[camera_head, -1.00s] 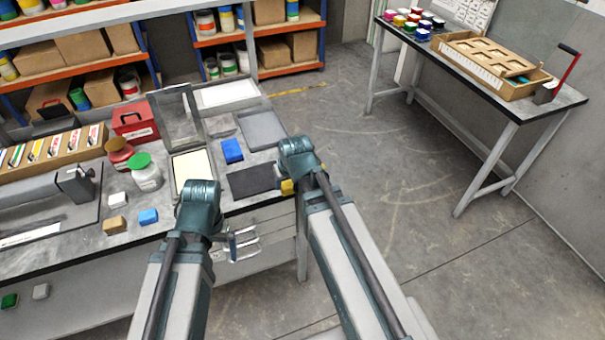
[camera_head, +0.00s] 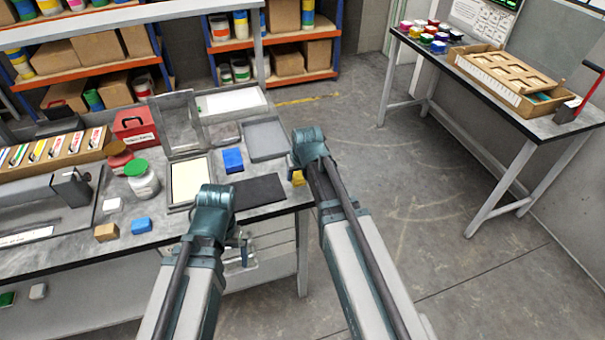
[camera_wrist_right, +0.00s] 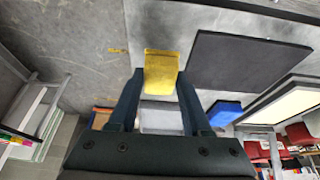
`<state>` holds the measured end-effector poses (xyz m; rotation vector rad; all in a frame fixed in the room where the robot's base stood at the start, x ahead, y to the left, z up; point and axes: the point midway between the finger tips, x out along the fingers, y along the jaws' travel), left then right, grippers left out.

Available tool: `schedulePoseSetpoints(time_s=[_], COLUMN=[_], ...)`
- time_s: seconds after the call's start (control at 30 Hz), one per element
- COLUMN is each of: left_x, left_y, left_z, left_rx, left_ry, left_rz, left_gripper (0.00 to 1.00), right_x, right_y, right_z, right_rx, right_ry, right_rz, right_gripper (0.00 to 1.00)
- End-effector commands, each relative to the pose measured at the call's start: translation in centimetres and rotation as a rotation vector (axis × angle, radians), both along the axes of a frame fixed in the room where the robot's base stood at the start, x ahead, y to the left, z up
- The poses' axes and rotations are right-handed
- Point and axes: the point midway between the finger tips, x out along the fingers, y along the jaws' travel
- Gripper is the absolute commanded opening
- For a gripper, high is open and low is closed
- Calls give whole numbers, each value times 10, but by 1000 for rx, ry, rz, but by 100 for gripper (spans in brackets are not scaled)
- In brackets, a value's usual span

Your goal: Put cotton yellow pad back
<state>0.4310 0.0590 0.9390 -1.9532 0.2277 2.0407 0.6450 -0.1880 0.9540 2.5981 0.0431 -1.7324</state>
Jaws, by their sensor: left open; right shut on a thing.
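The yellow pad (camera_wrist_right: 160,72) is a small yellow block. In the right wrist view it sits between the two fingertips of my right gripper (camera_wrist_right: 160,82), which is shut on it. In the head view a bit of the yellow pad (camera_head: 298,178) shows below my right wrist, by the right end of the workbench (camera_head: 190,223). My left gripper (camera_head: 240,243) is open, at the bench's front edge, partly hidden by its own wrist.
A black mat (camera_head: 260,192), a blue block (camera_head: 233,160) and a grey tray (camera_head: 264,139) lie near the bench's right end. A white jar (camera_head: 142,182) stands further left. A second table (camera_head: 500,88) stands at the right, with open floor between.

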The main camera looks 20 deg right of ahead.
Motion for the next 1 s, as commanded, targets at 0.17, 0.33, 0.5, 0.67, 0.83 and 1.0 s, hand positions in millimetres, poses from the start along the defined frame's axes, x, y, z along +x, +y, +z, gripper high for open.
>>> schedulePoseSetpoints(time_s=[0.17, 0.33, 0.5, 0.67, 0.83, 1.0], left_x=[0, 0, 0, 0, 0, 0], left_y=[0, 0, 0, 0, 0, 0], left_z=[0, -2, -25, -40, -38, -39], left_rx=[0, 0, 0, 0, 0, 0], left_ry=[0, 0, 0, 0, 0, 0], left_rz=[0, 0, 0, 0, 0, 0], left_gripper=[100, 100, 100, 100, 100, 100], right_x=[3, 16, 21, 21, 21, 21], right_y=[0, -3, -5, -6, -6, -6], right_z=[0, -2, -25, -40, -38, -39], right_rx=[0, 1, 1, 1, 1, 1], right_ry=[0, 0, 0, 0, 0, 0], right_rz=[0, 0, 0, 1, 1, 1], right_gripper=[4, 4, 4, 4, 4, 4])
